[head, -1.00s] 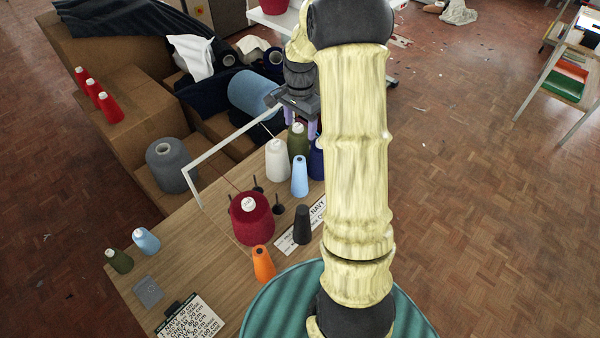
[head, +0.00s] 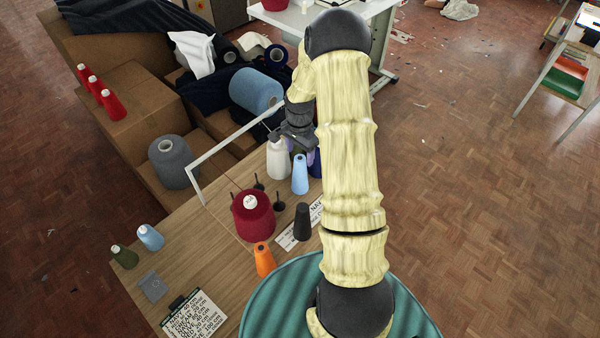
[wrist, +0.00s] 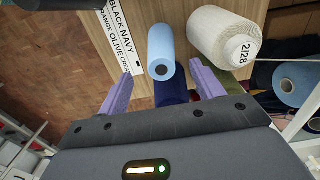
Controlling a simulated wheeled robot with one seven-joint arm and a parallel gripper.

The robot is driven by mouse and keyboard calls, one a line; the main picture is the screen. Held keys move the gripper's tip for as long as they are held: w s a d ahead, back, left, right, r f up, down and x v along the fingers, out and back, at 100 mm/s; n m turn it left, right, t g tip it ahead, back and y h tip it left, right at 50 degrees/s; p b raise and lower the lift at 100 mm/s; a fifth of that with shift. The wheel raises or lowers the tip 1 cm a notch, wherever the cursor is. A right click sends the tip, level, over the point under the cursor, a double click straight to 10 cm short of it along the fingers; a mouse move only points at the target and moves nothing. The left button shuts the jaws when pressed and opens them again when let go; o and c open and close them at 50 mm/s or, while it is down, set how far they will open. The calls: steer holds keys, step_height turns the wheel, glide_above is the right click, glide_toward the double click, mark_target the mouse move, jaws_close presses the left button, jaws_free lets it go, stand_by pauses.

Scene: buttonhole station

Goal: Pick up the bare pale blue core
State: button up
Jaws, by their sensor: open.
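The bare pale blue core (head: 300,176) is a slim upright cone on the wooden table, right of the white cone. In the wrist view the core (wrist: 160,45) points its narrow, holed top at me. My gripper (head: 300,150) is over the back of the table, just behind and above the core. Its two lilac fingers are apart, with nothing held. In the wrist view the core's top shows between the fingertips (wrist: 160,70); I cannot tell how far below them it is.
A white yarn cone (head: 278,160) stands close left of the core. A navy cone (wrist: 172,88) and an olive cone (wrist: 212,88) are close behind. A red cone (head: 253,215), a dark core (head: 302,222) and an orange core (head: 264,260) stand nearer. A white frame (head: 196,185) rises left.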

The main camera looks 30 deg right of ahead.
mark_target(300, 158)
steer(key=shift+d+f, duration=0.1)
steer(key=shift+f, duration=0.2)
steer(key=shift+w+d+f+p, duration=0.15)
steer(key=shift+f+p, duration=0.45)
steer(key=shift+f, duration=0.4)
steer(key=shift+w+a+f+p, duration=0.1)
steer(key=shift+f+p, duration=0.45)
steer(key=shift+f, duration=0.45)
steer(key=shift+s+d+f, duration=0.1)
steer(key=shift+d+f, duration=0.05)
steer(key=shift+f, duration=0.4)
steer(key=shift+a+f, duration=0.1)
steer(key=shift+a, duration=0.2)
steer(key=shift+d, duration=0.1)
